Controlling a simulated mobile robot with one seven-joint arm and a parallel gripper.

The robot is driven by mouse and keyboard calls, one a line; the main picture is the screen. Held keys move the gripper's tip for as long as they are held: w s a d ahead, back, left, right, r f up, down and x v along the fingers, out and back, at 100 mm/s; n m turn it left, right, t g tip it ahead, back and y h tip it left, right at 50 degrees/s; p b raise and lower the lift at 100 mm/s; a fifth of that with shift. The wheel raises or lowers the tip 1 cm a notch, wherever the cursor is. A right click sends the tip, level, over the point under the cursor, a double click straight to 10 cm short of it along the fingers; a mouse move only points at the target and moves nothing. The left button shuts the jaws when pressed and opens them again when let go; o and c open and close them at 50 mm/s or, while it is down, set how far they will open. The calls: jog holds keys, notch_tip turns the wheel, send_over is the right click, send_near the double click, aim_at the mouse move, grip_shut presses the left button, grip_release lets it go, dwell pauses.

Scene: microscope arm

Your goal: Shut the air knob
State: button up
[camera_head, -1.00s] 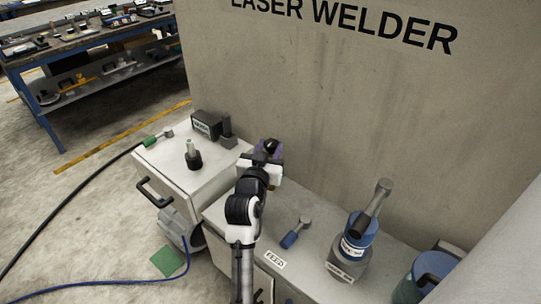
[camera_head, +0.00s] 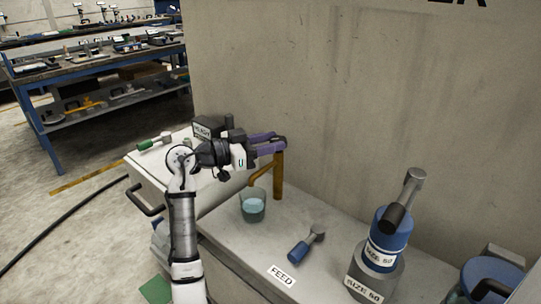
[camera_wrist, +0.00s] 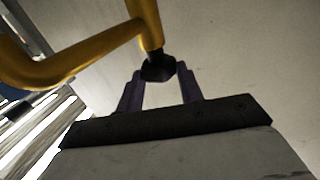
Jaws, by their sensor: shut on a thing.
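A dark faceted knob (camera_wrist: 158,68) tops a yellow pipe (camera_head: 278,175) with a side spout; no label on it is readable. In the wrist view the knob sits between my two purple fingertips at the pipe's end. My gripper (camera_head: 284,143) is shut on this knob, reaching in level from the left. In the head view my fingers mostly hide the knob. The pipe stands upright, and its spout bends left above a glass of bluish liquid (camera_head: 253,207).
A blue-handled lever (camera_head: 305,245) lies beside the FEED label (camera_head: 282,276). A blue and grey cylinder (camera_head: 385,240) with a tilted handle stands to the right. A dark labelled box (camera_head: 208,128) is behind my arm. The wall (camera_head: 350,100) rises close behind the pipe.

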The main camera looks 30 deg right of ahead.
jog(key=shift+w+d+m+g+y+b, duration=0.15)
jog(key=shift+m+g+y+b, duration=0.15)
jog(key=shift+m+g, duration=0.75)
jog(key=shift+w+d+m+g+y+b, duration=0.15)
jog(key=shift+m+g+y, duration=0.35)
jog(key=shift+g, duration=1.05)
jog(key=shift+f+m+g, duration=0.1)
jog(key=shift+m+g, duration=0.25)
jog(key=shift+g, duration=0.05)
jog(key=o, duration=1)
jog(key=shift+w+a, duration=0.1)
jog(key=shift+a, duration=0.05)
jog(key=v, duration=0.7)
jog(key=shift+a+b, duration=0.2)
jog(key=shift+b, duration=0.2)
